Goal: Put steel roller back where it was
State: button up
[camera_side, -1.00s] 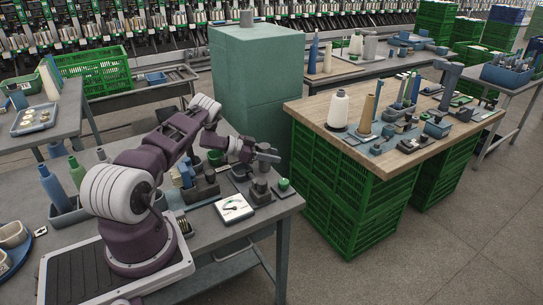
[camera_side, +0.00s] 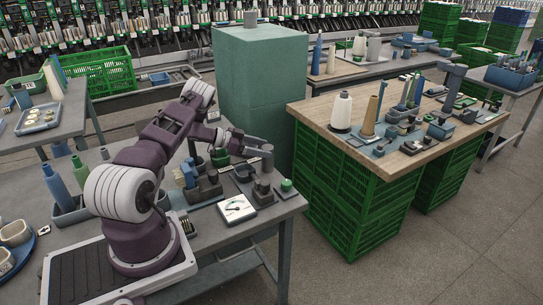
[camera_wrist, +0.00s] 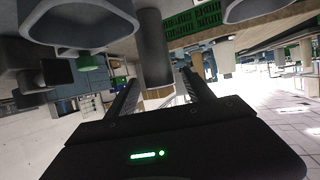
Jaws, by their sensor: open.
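My gripper (camera_side: 262,151) is open above the right end of the grey workbench (camera_side: 225,257). A dark grey cylinder, likely the steel roller (camera_wrist: 154,48), shows in the wrist view ahead of and between the two spread fingers of my gripper (camera_wrist: 159,82). I cannot tell whether the fingers touch it. In the side view, a short grey cylinder (camera_side: 262,187) stands upright on a dark base near the bench's right corner, below my gripper. I cannot tell for sure that it is the same piece.
A white dial gauge (camera_side: 236,208) lies in front of the grey cylinder. A green-topped piece (camera_side: 287,186) stands to its right. Dark blocks (camera_side: 207,185) and a blue bottle-shaped cone (camera_side: 56,183) stand to the left. A tall green cabinet (camera_side: 262,90) rises behind.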

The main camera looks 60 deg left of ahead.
notch_tip(320, 180, up, 5)
jog(key=shift+f, duration=0.1)
jog(key=w+r+n+t+y, duration=0.1)
jog(key=w+r+y, duration=0.35)
jog(key=r, duration=0.65)
jog(key=w+r+n+t+y, duration=0.1)
jog(key=w+r+n+y, duration=0.3)
jog(key=r, duration=0.8)
jog(key=s+d+r+n+g+y, duration=0.1)
jog(key=s+d+r+g+y, duration=0.2)
jog(key=d+r, duration=0.7)
jog(key=s+d+f+m+g+h, duration=0.1)
jog(key=s+d+f+g+h, duration=0.2)
jog(key=s+d, duration=1.2)
jog(key=s+d+f+m+g+h, duration=0.1)
jog(key=s+d+f+g+h, duration=0.2)
jog(key=s+d, duration=1.1)
jog(key=s+f+h, duration=0.1)
jog(key=s+f, duration=0.1)
jog(key=s, duration=0.3)
jog(key=shift+d+f, duration=0.15)
jog(key=shift+d, duration=0.25)
